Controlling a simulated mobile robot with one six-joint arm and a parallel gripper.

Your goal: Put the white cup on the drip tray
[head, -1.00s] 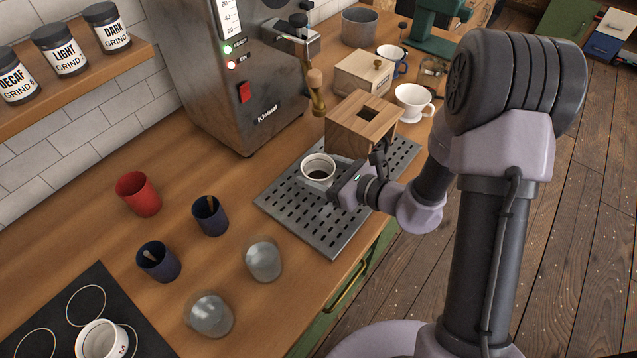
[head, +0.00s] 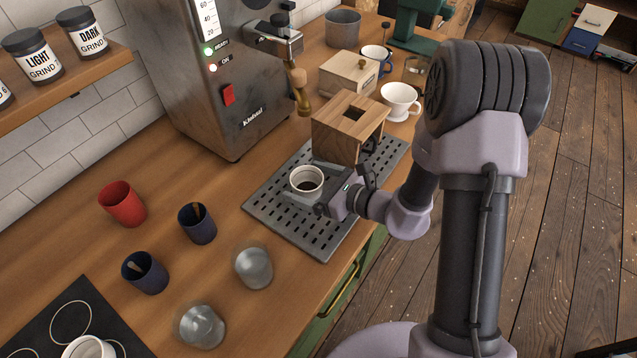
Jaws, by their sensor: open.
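A white cup (head: 306,176) with dark liquid inside stands upright on the perforated metal drip tray (head: 318,238). My gripper (head: 306,186) reaches in from the right, low over the tray. Its jaws are open, with the pale fingers beside the cup; I cannot tell whether they touch it. The cup's lower part is partly hidden by the fingers. Another white cup (head: 88,348) is cut off by the bottom edge at the lower left, on a black hob.
A wooden box with a square hole (head: 345,128) stands on the tray's far part, close behind my gripper. The espresso machine (head: 215,105) is behind left. A white dripper (head: 400,102) is beyond.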

